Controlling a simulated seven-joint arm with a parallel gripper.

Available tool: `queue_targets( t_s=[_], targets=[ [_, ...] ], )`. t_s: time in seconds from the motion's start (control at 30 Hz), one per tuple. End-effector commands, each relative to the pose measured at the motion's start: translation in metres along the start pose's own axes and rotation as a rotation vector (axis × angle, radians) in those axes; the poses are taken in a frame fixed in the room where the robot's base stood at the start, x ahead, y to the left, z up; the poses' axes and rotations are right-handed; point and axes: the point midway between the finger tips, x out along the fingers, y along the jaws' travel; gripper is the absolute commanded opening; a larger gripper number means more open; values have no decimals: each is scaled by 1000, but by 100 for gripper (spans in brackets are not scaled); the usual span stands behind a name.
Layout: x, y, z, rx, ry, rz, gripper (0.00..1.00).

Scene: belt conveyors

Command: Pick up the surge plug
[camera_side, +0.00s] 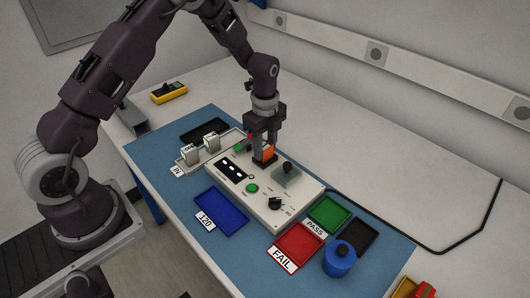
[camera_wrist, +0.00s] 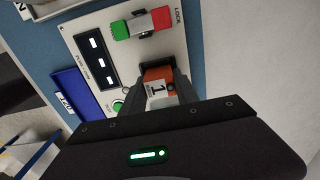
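An orange-and-white plug (camera_wrist: 157,85), marked "1", stands in a dark socket on the tester box (camera_side: 232,190). No readable label says which plug is the surge plug. In the side view this plug shows as an orange patch (camera_side: 265,153) at the fingertips. My gripper (camera_side: 263,150) points down over the box, with one finger on each side of the plug; the fingers appear to touch it. In the wrist view my gripper (camera_wrist: 160,85) frames the plug closely, and its lower part is hidden. Two whitish plugs (camera_side: 190,154) (camera_side: 212,143) stand in the IN tray (camera_side: 181,164).
The box carries a red-and-green lock lever (camera_wrist: 142,24), a green button (camera_side: 252,188) and a dark knob (camera_side: 275,203). Around it lie a blue tray (camera_side: 221,211), a red FAIL tray (camera_side: 299,241), a green PASS tray (camera_side: 328,213) and a blue canister (camera_side: 339,261).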

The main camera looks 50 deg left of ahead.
Motion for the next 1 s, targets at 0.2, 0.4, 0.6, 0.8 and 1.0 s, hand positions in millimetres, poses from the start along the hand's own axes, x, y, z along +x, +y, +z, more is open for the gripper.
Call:
queue_targets(
  t_s=[0.2,0.4,0.6,0.8,1.0],
  targets=[
    [0,0,0,0,0,0,0],
    [-24,-2,0,-1,0,-6,0],
    [-75,-1,0,0,0,-5,0],
    [-100,0,0,-2,0,-2,0],
    [-101,0,0,-1,0,0,0]
  ],
)
